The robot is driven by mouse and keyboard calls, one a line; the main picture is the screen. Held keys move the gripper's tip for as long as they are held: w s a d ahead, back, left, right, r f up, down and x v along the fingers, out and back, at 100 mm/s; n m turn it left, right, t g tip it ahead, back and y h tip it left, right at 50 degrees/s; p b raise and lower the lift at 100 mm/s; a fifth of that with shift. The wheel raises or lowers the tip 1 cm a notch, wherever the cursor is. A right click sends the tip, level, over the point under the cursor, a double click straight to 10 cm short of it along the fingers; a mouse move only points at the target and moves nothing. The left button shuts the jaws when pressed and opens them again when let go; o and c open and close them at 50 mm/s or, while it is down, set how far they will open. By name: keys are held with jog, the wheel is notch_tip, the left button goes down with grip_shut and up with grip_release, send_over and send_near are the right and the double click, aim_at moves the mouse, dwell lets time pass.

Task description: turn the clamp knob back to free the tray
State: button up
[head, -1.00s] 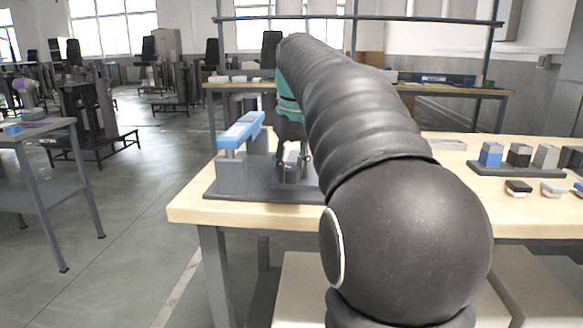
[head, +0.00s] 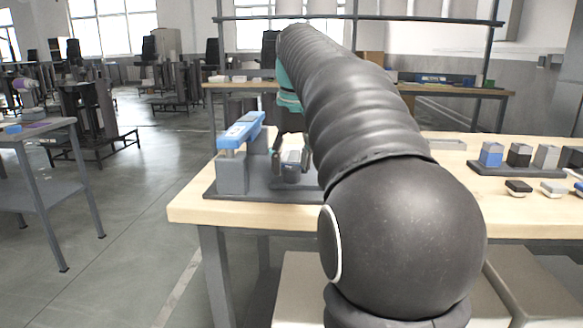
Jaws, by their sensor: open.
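A grey fixture base plate (head: 240,193) lies on the left end of the wooden workbench in the head view. A blue bar (head: 242,130) rests across grey blocks at its left. A small grey knob-like part (head: 292,157) stands on a dark block at the right of the plate. My gripper (head: 291,160) points down over this part, its dark fingers apart on either side of it. I cannot tell whether a finger touches it. My arm hides the right end of the plate, and no separate tray can be made out.
The workbench (head: 430,210) carries a dark rack (head: 515,167) with blue, black and grey blocks at the right. Several small parts lie in front of it. A shelf frame stands behind. A side table (head: 40,135) is at the far left, with open floor between.

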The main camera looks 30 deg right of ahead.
jog(key=shift+r, duration=2.75)
jog(key=shift+w+a, duration=0.1)
jog(key=shift+a, duration=0.2)
jog(key=shift+w+a+r, duration=0.1)
jog(key=shift+a+r, duration=0.1)
jog(key=shift+a, duration=0.25)
jog(key=m, duration=0.2)
jog(key=r+m+h, duration=0.1)
jog(key=shift+s+m, duration=0.3)
jog(key=shift+m, duration=0.1)
jog(key=m, duration=0.3)
jog(key=s+m, duration=0.1)
jog(key=m, duration=0.1)
jog(key=shift+d+r+g, duration=0.15)
jog(key=shift+d+g, duration=0.15)
jog(key=shift+w+f, duration=0.1)
jog(key=shift+f, duration=0.55)
jog(key=shift+w+d+f+b, duration=0.15)
jog(key=shift+f+b, duration=0.25)
jog(key=shift+f, duration=0.85)
jog(key=shift+w+d+f+b, duration=0.15)
jog(key=shift+f+b, duration=0.25)
jog(key=shift+f, duration=0.8)
jog(key=shift+w+d+f+b, duration=0.15)
jog(key=shift+f+b, duration=0.25)
jog(key=shift+f, duration=0.85)
